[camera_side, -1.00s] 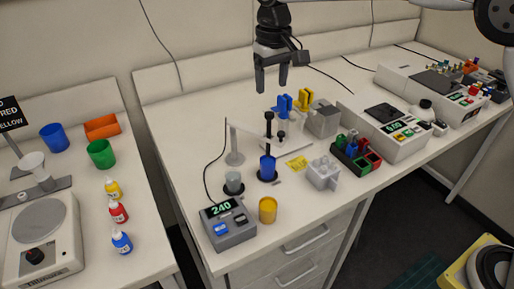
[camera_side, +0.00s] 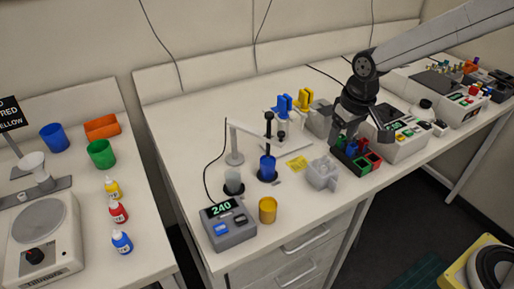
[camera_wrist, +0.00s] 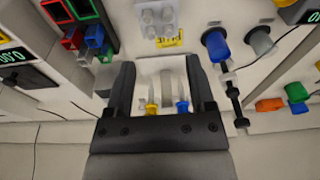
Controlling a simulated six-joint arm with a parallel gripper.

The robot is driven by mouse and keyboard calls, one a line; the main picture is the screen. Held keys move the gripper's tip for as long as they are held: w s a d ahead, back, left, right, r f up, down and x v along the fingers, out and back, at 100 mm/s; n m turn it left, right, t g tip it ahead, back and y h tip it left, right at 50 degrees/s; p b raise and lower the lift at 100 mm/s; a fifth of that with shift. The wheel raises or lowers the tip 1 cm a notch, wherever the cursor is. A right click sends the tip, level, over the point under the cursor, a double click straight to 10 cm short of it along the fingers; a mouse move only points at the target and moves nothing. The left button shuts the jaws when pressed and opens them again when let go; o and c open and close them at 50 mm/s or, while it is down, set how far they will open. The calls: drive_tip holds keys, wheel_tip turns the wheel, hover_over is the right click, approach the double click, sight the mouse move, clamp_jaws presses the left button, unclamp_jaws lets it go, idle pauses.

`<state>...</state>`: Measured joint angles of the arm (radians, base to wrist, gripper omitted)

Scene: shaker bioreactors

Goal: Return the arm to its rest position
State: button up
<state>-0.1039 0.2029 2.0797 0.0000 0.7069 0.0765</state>
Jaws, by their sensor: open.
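My gripper (camera_side: 360,133) is open, with its dark fingers pointing down in the side view. It appears in front of or above the rack of coloured bins (camera_side: 356,158), partly covering it and the white instrument with a green display (camera_side: 408,133). The height of the gripper above them is hard to tell. In the wrist view the two fingers of my gripper (camera_wrist: 162,80) stand wide apart, and no object is seen gripped. Blue and yellow pieces (camera_wrist: 167,107) show beyond the gap between them.
A blue container (camera_side: 268,168), a yellow cup (camera_side: 267,210) and a grey box reading 240 (camera_side: 229,226) stand on the bench. A grey block (camera_side: 322,173) is left of the bins. Blue and yellow holders (camera_side: 293,104) stand behind. The bench's back left is clear.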

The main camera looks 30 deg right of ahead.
drive_tip(key=s+d+f, duration=0.4)
drive_tip(key=s+f, duration=0.1)
drive_tip(key=s, duration=0.6)
drive_tip(key=shift+s+f+t, duration=0.2)
drive_tip(key=shift+t, duration=0.2)
idle(0.8)
